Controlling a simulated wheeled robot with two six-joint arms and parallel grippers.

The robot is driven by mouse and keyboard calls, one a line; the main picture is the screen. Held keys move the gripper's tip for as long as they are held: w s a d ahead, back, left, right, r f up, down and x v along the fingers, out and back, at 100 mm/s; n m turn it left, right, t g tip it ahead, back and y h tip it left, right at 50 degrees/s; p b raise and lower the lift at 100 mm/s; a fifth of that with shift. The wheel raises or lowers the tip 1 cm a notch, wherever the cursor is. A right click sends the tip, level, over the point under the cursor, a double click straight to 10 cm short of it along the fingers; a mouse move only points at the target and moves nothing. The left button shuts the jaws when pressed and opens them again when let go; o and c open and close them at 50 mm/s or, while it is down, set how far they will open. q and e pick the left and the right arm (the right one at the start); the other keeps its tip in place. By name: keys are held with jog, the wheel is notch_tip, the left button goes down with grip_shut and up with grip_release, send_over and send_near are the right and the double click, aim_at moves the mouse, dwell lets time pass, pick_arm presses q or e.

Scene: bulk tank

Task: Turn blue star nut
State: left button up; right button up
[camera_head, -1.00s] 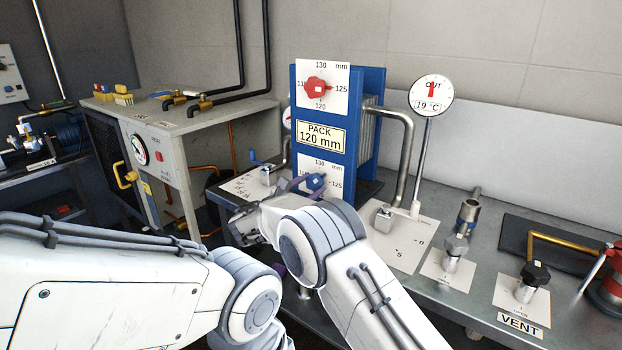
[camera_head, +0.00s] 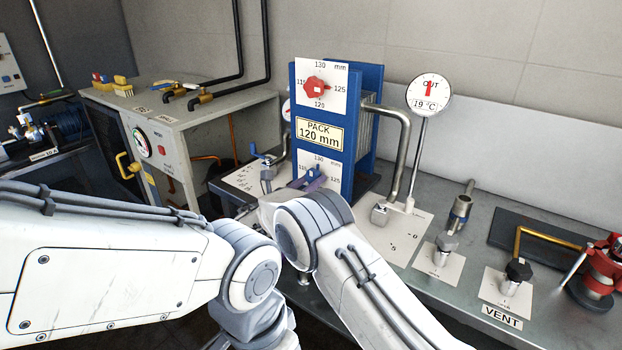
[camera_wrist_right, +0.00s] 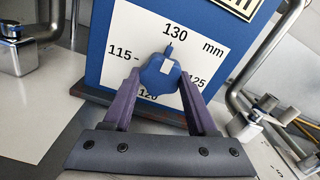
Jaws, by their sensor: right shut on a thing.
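The blue star nut (camera_wrist_right: 160,76) sits on a white scale plate (camera_wrist_right: 202,42) marked 115, 120, 125 and 130, low on the blue pack frame. In the wrist view, a thin pointer at its top points up toward the 130 mark. My right gripper (camera_wrist_right: 162,82) has its purple fingers on both sides of the nut and is shut on it. In the head view, the right gripper (camera_head: 314,180) reaches the lower plate, and its fingers hide much of the nut. My left arm crosses the lower left; its gripper is out of view.
A red star nut (camera_head: 317,87) sits on the upper scale plate, above the PACK 120 mm label (camera_head: 319,134). A bent steel pipe (camera_head: 402,150) and the OUT dial (camera_head: 429,95) stand to the right. A small blue-handled valve (camera_head: 265,160) is close on the left.

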jog(key=shift+s+f, duration=0.1)
jog(key=shift+f, duration=0.2)
jog(key=o, duration=1.3)
jog(key=shift+c, duration=0.2)
jog(key=shift+o, duration=0.5)
jog(key=shift+r, duration=0.15)
